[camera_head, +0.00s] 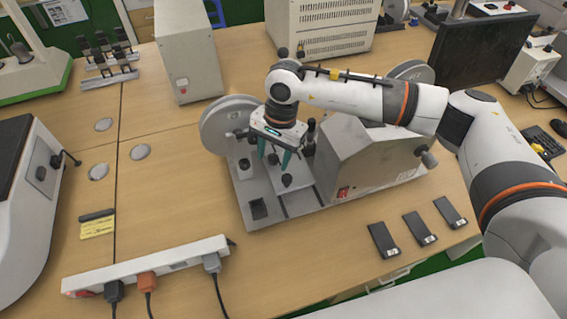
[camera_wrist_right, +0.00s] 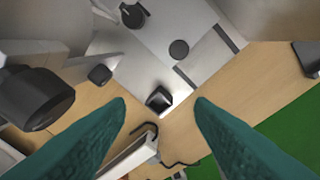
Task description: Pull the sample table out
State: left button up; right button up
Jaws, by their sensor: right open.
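The sample table is the light grey plate (camera_head: 299,179) with small black knobs, low on the front of a grey testing machine (camera_head: 362,160) that has a large wheel at its left. A black knob (camera_head: 287,180) stands up from its front part. My right gripper (camera_head: 275,161) is open above the plate, its teal fingers pointing down and apart. In the right wrist view the fingers show at the bottom, with nothing between them, and the plate with a knob (camera_wrist_right: 178,49) lies beyond them. Whether a finger touches the plate is unclear. My left gripper is not in view.
A white power strip (camera_head: 150,266) with plugs lies at the front left. A beige box (camera_head: 188,50) and a monitor (camera_head: 483,52) stand behind.

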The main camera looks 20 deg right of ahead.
aim_at(287, 177)
jog(key=w+d+h, duration=0.2)
jog(key=d, duration=0.2)
jog(key=f+p, duration=0.1)
jog(key=f, duration=0.2)
jog(key=f+p, duration=0.1)
jog(key=f, duration=0.2)
jog(key=f+p, duration=0.1)
jog(key=f, duration=0.3)
jog(key=shift+s+a, duration=0.15)
jog(key=shift+s, duration=0.15)
jog(key=shift+f, duration=0.5)
grip_shut()
